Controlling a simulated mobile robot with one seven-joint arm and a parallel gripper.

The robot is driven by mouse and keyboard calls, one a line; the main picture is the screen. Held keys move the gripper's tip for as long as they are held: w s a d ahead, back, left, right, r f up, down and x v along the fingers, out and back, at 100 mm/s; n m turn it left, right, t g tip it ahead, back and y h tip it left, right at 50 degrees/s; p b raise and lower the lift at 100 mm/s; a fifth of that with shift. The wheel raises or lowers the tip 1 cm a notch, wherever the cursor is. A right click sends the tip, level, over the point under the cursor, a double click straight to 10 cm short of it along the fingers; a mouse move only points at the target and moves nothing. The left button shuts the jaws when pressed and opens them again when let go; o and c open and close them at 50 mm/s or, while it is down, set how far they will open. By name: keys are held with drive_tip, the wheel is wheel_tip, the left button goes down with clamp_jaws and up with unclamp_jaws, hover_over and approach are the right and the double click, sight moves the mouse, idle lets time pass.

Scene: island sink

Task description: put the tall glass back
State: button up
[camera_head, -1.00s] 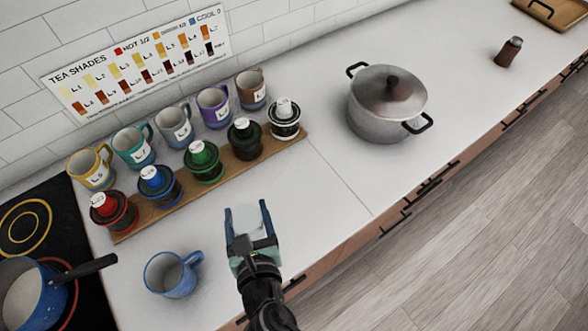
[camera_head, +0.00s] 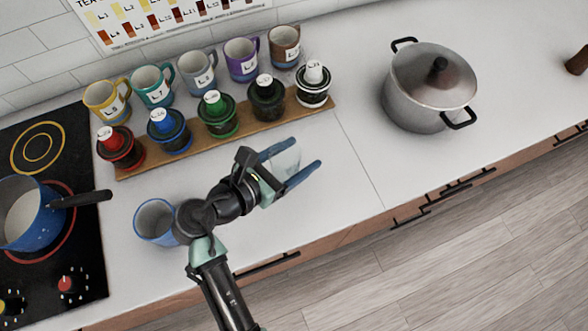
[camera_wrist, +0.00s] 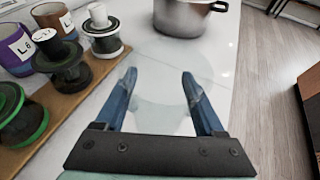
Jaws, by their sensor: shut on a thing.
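The tall glass is clear and faint. It shows between the two blue fingers in the head view (camera_head: 286,161) and as a pale see-through shape in the wrist view (camera_wrist: 160,92). My gripper (camera_head: 306,152) is shut on it, with a finger on each side. In the wrist view my gripper (camera_wrist: 160,76) points along the counter toward the pot. The glass's rim and base are hard to make out. I cannot tell whether it touches the counter.
A steel pot (camera_head: 425,95) stands to the right. A blue mug (camera_head: 153,222) is beside my arm. White counter (camera_head: 352,165) is clear between gripper and pot.

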drive_tip(key=shift+f, duration=2.55)
drive_tip(key=o, duration=1.5)
drive_tip(key=shift+o, duration=0.2)
drive_tip(key=v, duration=1.2)
drive_tip(key=shift+b, duration=0.45)
drive_tip(key=shift+w, duration=0.1)
